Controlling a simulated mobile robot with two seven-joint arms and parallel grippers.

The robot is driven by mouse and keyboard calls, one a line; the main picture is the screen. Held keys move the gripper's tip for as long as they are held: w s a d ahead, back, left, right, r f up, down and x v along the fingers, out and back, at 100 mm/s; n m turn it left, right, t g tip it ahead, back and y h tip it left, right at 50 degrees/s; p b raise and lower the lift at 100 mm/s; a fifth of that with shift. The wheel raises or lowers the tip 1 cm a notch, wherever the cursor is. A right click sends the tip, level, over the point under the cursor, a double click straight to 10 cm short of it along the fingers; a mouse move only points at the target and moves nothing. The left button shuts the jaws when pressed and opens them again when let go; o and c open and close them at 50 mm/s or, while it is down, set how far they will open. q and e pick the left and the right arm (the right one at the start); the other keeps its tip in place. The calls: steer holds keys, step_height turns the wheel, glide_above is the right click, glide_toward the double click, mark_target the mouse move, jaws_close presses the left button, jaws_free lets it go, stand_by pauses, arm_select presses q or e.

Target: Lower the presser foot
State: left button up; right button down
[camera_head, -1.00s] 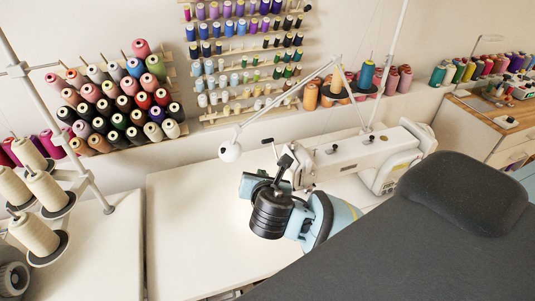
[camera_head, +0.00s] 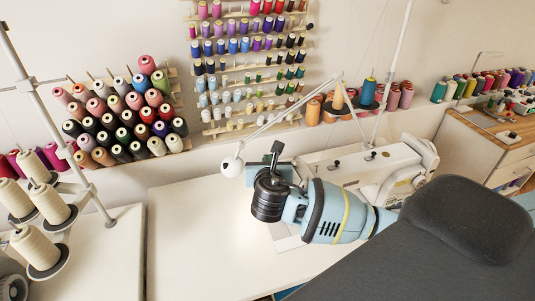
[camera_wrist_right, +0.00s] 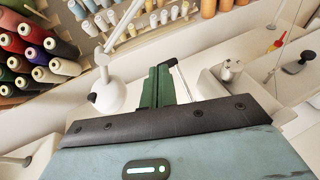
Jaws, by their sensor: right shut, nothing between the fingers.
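The white sewing machine (camera_head: 378,164) stands on the pale table, right of my right gripper. My right arm covers part of its front and bed in the head view. My right gripper (camera_head: 276,150) is shut and empty, at the machine's left end. In the right wrist view, its dark green fingers (camera_wrist_right: 160,84) are together, with the machine's white head (camera_wrist_right: 226,72) just to their right, apart in the picture. I cannot make out the presser foot or its lever in either view. My left gripper is not in view.
A white lamp (camera_head: 232,166) on a jointed arm hangs close to the left of my gripper, also in the right wrist view (camera_wrist_right: 107,96). A thread stand with cream cones (camera_head: 47,206) is at left. The white tabletop (camera_head: 200,240) is clear left of my arm. Spool racks line the wall.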

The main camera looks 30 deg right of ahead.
steer(key=shift+x, duration=3)
steer(key=shift+f, duration=0.1)
